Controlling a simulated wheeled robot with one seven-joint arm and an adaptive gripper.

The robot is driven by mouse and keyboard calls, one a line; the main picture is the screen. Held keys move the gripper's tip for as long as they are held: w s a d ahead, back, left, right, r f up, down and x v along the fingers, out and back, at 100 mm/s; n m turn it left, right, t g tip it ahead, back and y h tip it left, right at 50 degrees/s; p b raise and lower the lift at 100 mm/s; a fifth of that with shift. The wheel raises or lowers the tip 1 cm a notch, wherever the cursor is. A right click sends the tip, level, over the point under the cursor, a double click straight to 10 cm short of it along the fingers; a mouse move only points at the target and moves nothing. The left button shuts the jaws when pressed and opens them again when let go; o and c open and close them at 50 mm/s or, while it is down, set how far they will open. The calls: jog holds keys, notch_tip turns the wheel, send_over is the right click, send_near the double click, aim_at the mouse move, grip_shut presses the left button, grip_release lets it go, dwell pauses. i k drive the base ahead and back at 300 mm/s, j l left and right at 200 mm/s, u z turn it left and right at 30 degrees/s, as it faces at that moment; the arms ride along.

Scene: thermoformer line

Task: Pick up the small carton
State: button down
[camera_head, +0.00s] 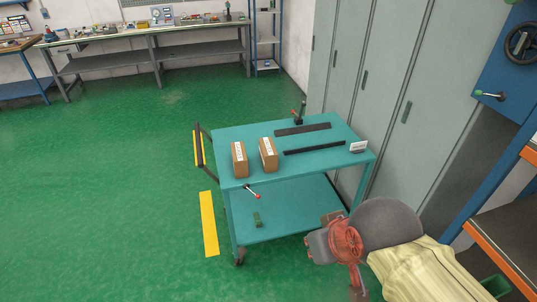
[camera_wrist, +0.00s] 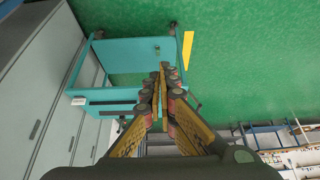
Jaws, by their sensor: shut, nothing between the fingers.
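Two brown cartons with white labels stand upright side by side on the teal cart (camera_head: 232,140) in the head view. The left carton (camera_head: 240,159) and the right carton (camera_head: 268,155) look close in size, and I cannot tell surely which is smaller. A narrow gap separates them. My gripper (camera_wrist: 161,72) is shut and empty in the wrist view, its fingertips pointing towards the cart (camera_wrist: 125,55). In the head view the end of my arm is at the lower right, apart from the cartons. I cannot make out the cartons in the wrist view.
Grey lockers (camera_head: 385,70) stand behind. The green floor at left is clear.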

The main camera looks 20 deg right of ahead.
aim_at(270, 156)
jog(key=i+l+u, duration=0.2)
jog(key=u, duration=0.15)
jog(key=i+l+u, duration=0.7)
